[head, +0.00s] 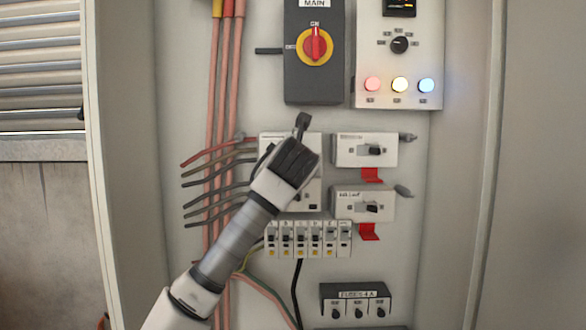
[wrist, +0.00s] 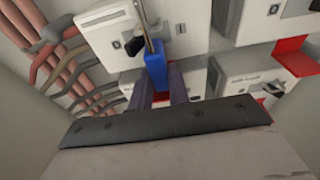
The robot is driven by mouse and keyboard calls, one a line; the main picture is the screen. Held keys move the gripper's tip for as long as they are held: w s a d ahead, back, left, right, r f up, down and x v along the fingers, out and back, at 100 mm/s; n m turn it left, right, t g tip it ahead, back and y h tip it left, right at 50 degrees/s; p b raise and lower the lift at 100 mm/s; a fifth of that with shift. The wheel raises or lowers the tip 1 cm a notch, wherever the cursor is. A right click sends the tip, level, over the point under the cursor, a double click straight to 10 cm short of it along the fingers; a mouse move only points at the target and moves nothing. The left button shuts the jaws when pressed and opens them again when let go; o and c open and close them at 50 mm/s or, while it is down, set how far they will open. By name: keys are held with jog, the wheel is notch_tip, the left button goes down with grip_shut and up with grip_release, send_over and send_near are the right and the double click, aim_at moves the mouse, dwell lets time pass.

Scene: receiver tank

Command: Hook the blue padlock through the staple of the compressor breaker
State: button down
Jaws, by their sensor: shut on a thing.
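The blue padlock (wrist: 155,68) is upright between the fingers of my gripper (wrist: 160,88) in the wrist view. Its grey shackle points up in front of a white breaker (wrist: 108,20). I cannot tell whether the shackle touches or passes through a staple. In the head view my gripper (head: 302,122) is in front of the left breakers and hides much of them; the padlock cannot be made out there. Two white breakers, an upper (head: 348,150) and a lower (head: 346,205), stand to its right. Their labels are too small to read, so I cannot tell which is the compressor breaker.
A dark main switch box (head: 300,75) with a red and yellow knob is just above my gripper. A lamp panel (head: 385,96) is upper right. Cables (head: 212,170) run on the left. Red tags (head: 371,175) hang under the right breakers. Small breakers (head: 300,240) sit below.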

jog(key=shift+f+b, duration=0.5)
jog(key=shift+b, duration=0.25)
dwell(0.6)
jog(key=c, duration=1.3)
grip_release()
jog(key=shift+o, duration=0.2)
jog(key=shift+s, duration=0.1)
